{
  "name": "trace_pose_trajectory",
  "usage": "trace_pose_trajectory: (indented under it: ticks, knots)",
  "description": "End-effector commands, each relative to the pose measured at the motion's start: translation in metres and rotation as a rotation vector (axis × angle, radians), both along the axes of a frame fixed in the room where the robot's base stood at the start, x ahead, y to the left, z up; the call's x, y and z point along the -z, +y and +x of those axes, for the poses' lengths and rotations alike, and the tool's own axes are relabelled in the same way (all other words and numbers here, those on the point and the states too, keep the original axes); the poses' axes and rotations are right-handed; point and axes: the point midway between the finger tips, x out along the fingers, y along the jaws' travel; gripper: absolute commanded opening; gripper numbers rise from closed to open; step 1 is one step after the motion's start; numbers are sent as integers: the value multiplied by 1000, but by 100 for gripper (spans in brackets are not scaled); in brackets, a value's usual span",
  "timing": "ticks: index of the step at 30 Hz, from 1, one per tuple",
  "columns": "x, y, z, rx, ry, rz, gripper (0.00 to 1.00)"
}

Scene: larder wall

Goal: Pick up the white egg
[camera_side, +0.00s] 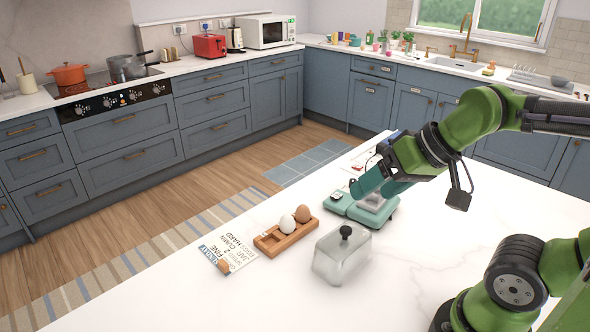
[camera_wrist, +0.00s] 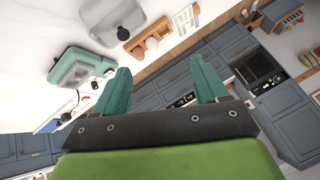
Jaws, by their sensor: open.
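The white egg (camera_side: 287,223) sits in a wooden egg holder (camera_side: 270,243) on the white worktop, beside a brown egg (camera_side: 303,213). In the wrist view the white egg (camera_wrist: 152,43) is in the holder (camera_wrist: 159,26), with the brown egg (camera_wrist: 137,50) to its left. My gripper (camera_side: 376,190) has teal fingers and is raised above the area by the green scale, to the right of the eggs. In the wrist view my gripper (camera_wrist: 163,82) has its fingers wide apart with nothing between them. The eggs lie beyond the fingertips, not touched.
A clear lidded box with a black knob (camera_side: 342,257) stands close to the holder at front right. A green scale (camera_side: 362,206) stands behind it, near my gripper. A printed card (camera_side: 227,252) lies left of the holder. The front worktop is clear.

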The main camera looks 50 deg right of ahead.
Motion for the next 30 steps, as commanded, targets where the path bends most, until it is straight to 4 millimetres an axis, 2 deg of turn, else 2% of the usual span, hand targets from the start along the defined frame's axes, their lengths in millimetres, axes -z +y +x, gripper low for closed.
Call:
trace_pose_trajectory:
  ticks: [4, 8, 17, 24, 27, 30]
  knots:
    - [13, 0, 6, 0, 60, 0, 73]
    - [16, -2, 33, -10, 138, -19, 73]
    - [26, -8, 131, -273, 337, -183, 73]
    - [58, -15, 209, -614, 468, -317, 73]
    - [69, -18, 235, -772, 499, -362, 73]
    - [68, -20, 252, -913, 500, -403, 73]
